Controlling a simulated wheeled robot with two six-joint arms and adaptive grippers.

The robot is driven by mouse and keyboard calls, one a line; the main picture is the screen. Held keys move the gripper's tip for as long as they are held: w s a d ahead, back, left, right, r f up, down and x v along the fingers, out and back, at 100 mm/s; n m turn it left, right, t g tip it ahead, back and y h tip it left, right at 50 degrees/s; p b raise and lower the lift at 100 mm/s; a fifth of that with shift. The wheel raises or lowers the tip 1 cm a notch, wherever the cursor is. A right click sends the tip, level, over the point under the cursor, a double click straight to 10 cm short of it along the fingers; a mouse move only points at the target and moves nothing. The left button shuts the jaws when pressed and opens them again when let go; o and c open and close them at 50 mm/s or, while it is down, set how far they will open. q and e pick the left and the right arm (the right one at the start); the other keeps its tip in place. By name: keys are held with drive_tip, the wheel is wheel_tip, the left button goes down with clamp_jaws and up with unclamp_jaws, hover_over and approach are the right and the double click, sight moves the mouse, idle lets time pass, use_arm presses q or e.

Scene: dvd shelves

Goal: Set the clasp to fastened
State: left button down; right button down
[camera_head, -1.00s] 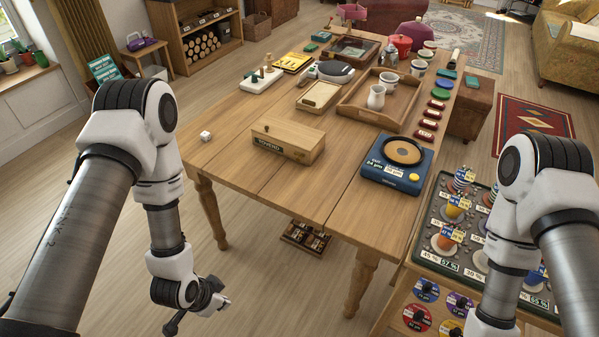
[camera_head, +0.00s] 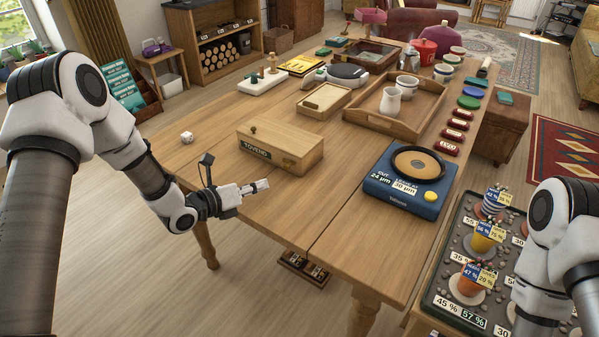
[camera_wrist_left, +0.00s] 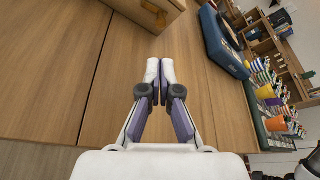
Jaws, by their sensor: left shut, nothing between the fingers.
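A wooden box (camera_head: 300,154) with a dark label lies on the table's near part. A small brass-coloured fitting (camera_head: 253,129) shows at its left end; it may be the clasp, but whether it is fastened cannot be told.
A blue scale (camera_head: 405,190) stands right of the box. A small white die (camera_head: 187,136) lies to the left. Behind are a shallow wooden case (camera_head: 323,101) and a wooden tray (camera_head: 373,117) with a white jug (camera_head: 391,104). Bare tabletop lies between box and scale.

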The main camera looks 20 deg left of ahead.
use_arm(q)
drive_tip(key=shift+w+d, duration=0.1)
drive_tip(key=shift+v, duration=0.9)
drive_tip(key=x, duration=1)
drive_tip(key=shift+w+d, duration=0.15)
drive_tip(key=shift+w, duration=0.1)
use_arm(e)
drive_tip(key=shift+s+a+r, duration=0.2)
drive_tip(key=shift+s, duration=0.1)
